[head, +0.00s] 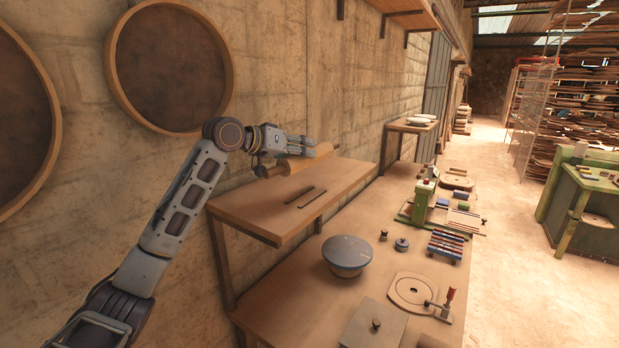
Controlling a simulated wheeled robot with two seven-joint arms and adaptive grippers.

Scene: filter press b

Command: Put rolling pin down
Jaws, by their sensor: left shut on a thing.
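The wooden rolling pin (309,160) is over the far half of the wooden wall shelf (240,212), near the wall. Its darker handle (271,170) points toward the lower left. My left gripper (318,149) is shut on the rolling pin and covers part of it from above and behind. I cannot tell whether the pin touches the shelf top. Two thin dark sticks (312,198) lie on the shelf in front of the pin. My right gripper is not in view.
Below the shelf is a long workbench (290,312) with a round blue-grey lidded pot (346,254), a green press (423,195), a rack of coloured rods (446,244) and a round plate fixture (412,291). Round wooden sieves (170,68) hang on the wall. The shelf's near end is bare.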

